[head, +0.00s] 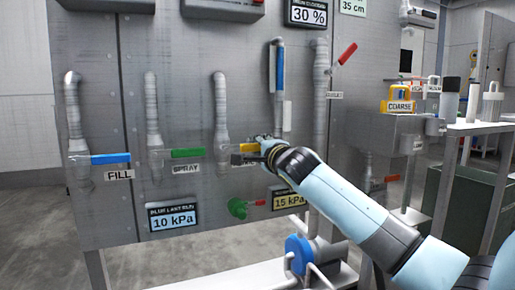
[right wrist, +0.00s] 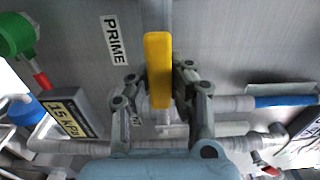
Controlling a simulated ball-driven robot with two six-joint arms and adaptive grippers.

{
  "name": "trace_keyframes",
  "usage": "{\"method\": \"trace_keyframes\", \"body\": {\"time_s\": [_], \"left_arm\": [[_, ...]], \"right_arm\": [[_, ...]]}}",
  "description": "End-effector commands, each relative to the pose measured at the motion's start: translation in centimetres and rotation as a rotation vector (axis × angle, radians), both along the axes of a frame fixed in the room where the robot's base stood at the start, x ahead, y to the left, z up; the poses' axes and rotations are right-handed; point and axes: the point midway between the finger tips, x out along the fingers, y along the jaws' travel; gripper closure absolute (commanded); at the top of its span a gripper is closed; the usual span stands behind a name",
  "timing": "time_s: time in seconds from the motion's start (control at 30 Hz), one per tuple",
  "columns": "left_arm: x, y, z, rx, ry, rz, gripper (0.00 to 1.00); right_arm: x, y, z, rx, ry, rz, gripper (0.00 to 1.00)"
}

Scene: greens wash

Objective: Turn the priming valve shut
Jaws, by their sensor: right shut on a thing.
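The priming valve's yellow handle (head: 246,147) shows in the head view at the middle of the grey panel, partly hidden by my right gripper (head: 265,150). In the right wrist view the yellow handle (right wrist: 158,62) stands between the two fingers of my right gripper (right wrist: 161,84), which is shut on it. The PRIME label (right wrist: 114,40) is beside the handle in that view. The handle lies level, crosswise to its upright pipe (head: 221,110). My left gripper is not in view.
Blue FILL (head: 110,158) and green SPRAY (head: 187,153) handles lie level to the left. Below are a 15 kPa display (head: 289,201) and a green valve (head: 238,208).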

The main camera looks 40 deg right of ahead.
Motion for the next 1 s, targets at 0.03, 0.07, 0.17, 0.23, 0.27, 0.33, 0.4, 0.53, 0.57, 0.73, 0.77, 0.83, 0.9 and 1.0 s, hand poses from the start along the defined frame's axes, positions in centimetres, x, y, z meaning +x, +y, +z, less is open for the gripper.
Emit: {"method": "trace_keyframes", "body": {"time_s": [0.03, 0.07, 0.17, 0.23, 0.27, 0.33, 0.4, 0.53, 0.57, 0.73, 0.77, 0.83, 0.9, 1.0], "left_arm": [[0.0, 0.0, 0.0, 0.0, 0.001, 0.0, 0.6], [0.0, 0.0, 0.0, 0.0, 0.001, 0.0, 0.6], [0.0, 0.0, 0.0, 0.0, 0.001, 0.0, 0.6], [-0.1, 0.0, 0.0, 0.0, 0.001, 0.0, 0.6], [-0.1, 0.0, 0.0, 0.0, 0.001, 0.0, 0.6], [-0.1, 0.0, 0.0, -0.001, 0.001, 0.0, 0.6], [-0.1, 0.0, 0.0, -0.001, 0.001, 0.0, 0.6], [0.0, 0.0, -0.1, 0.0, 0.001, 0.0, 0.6], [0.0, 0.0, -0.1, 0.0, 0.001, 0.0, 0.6], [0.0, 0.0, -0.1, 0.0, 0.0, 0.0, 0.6], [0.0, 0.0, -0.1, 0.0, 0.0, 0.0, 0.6], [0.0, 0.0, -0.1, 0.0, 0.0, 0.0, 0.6], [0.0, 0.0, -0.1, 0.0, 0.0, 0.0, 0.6], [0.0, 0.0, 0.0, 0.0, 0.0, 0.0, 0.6]], "right_arm": [[-0.1, 0.0, -0.5, 0.009, 0.007, -0.001, 1.0], [-0.1, 0.0, -0.5, 0.009, 0.007, -0.001, 0.84], [-0.1, 0.0, -0.5, 0.008, 0.007, -0.001, 0.71], [0.0, 0.0, -0.4, 0.007, 0.007, -0.001, 0.62], [0.0, 0.0, -0.4, 0.007, 0.006, -0.001, 0.58], [0.0, 0.0, -0.3, 0.005, 0.005, 0.0, 0.56], [0.0, 0.0, -0.2, 0.005, 0.004, 0.0, 0.56], [-0.1, 0.0, -0.2, 0.004, 0.003, 0.0, 0.56], [-0.2, 0.1, -0.2, 0.004, 0.003, 0.0, 0.56], [-2.2, 0.5, -0.3, 0.001, 0.004, 0.001, 0.56], [-2.8, 0.7, -0.3, 0.001, 0.005, 0.002, 0.56], [-4.3, 1.0, -0.3, 0.001, 0.006, 0.001, 0.56], [-5.9, 1.5, -0.3, 0.001, 0.006, 0.002, 0.56], [-8.1, 2.0, -0.3, 0.002, 0.007, 0.002, 0.56]]}}
